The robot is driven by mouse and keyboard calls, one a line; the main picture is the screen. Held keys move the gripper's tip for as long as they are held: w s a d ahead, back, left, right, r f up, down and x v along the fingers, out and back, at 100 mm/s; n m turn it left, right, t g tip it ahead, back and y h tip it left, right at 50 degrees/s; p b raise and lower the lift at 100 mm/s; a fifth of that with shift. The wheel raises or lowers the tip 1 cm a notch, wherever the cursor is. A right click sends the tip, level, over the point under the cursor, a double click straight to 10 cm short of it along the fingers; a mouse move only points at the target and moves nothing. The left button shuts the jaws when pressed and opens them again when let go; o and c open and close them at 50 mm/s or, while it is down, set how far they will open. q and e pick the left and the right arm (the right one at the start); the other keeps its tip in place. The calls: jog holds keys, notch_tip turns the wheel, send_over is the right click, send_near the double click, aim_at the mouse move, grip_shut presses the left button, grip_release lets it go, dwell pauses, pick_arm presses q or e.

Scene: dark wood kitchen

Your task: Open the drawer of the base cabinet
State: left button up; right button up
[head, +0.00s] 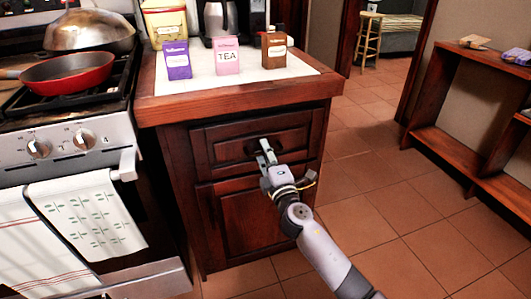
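The dark wood base cabinet (180,190) stands right of the stove. Its drawer (222,150) is under the countertop and looks shut, with its front flush with the cabinet. A dark handle (252,146) sits mid-drawer, partly hidden by my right gripper. My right gripper (266,152) reaches up from the lower right, with its fingertips at the handle. I cannot tell whether the fingers touch or close on it. My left gripper is not in view.
A cabinet door (230,215) is below the drawer. Purple (177,60), pink (227,56) and brown (273,50) boxes stand on the countertop (210,85). The stove (80,135) is close on the left. Tiled floor (400,220) is open between the cabinet and the low wooden shelf (450,155).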

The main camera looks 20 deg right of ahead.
grip_shut()
dwell(0.7)
